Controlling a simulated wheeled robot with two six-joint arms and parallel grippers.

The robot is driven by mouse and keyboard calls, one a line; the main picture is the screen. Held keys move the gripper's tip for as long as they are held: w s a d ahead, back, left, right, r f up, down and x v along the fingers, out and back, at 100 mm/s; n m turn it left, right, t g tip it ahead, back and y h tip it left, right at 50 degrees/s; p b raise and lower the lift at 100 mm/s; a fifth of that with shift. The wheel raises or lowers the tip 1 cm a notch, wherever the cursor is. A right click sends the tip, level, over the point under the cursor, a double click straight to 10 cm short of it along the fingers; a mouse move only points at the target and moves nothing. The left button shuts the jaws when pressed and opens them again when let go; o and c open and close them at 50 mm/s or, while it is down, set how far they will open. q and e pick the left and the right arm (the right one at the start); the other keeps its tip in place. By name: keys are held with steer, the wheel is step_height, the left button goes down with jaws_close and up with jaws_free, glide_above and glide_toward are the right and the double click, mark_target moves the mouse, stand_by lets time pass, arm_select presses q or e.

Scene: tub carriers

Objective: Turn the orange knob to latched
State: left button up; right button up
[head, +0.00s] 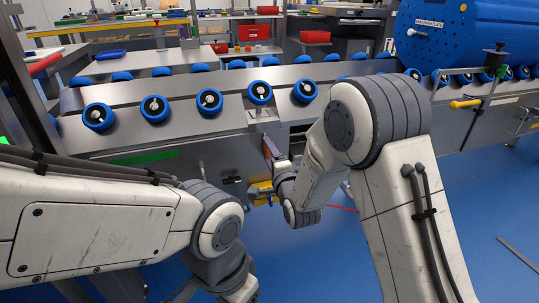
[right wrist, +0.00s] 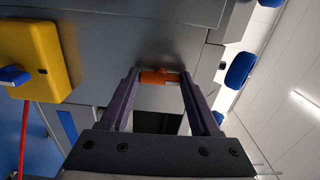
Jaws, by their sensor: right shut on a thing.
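The orange knob (right wrist: 153,77) sits on a grey panel in the right wrist view, between the fingertips of my right gripper (right wrist: 158,79). The fingers are shut on it, one on each side. In the head view, my right gripper (head: 270,150) reaches the front of the conveyor's side, and I cannot make out the knob there. I cannot read the knob's angle or any latch mark. My left arm comes in from the left in the head view; its gripper does not show clearly.
A grey conveyor (head: 190,140) with several blue rollers (head: 155,108) runs across the head view. A yellow box (right wrist: 40,50) with a blue knob is on the left in the right wrist view. A large blue drum (head: 440,45) stands at the upper right. Blue floor at right is mostly clear.

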steer(key=shift+f+m, duration=0.1)
steer(key=shift+m, duration=0.2)
stand_by(0.4)
steer(key=o, duration=1.4)
steer(key=shift+c, duration=0.2)
steer(key=p+v, duration=0.5)
steer(key=v, duration=0.5)
steer(key=shift+s+p, duration=0.2)
steer(key=shift+p, duration=0.2)
steer(key=shift+d, duration=0.1)
